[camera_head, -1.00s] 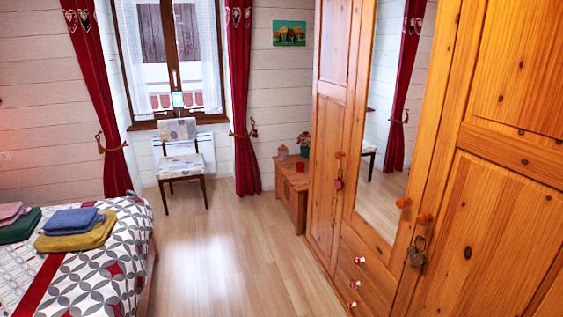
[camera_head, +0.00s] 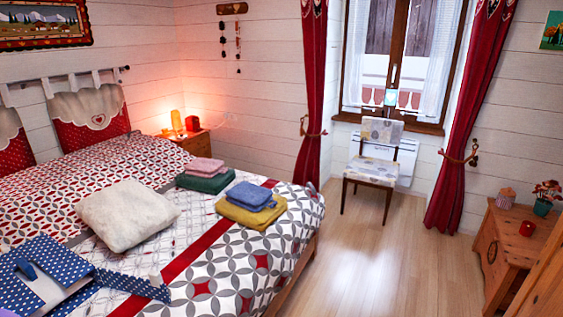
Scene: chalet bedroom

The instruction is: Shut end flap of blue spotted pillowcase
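The blue pillowcase with white spots (camera_head: 25,290) lies on the bed at the lower left of the head view, partly cut off by the picture's edge. A strip of the spotted cloth (camera_head: 130,283) reaches out to the right from it. A pale area shows between the spotted parts, and a small plain blue thing lies on top at the left. I cannot tell for sure how the end flap lies. Neither of my grippers is in view.
A cream cushion (camera_head: 128,214) lies beside the pillowcase on the patterned bed (camera_head: 262,272). Folded towels, pink (camera_head: 205,167) on green and blue (camera_head: 250,196) on yellow, lie farther back. The floor (camera_head: 365,255) right of the bed is clear. A chair (camera_head: 375,168) stands by the window.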

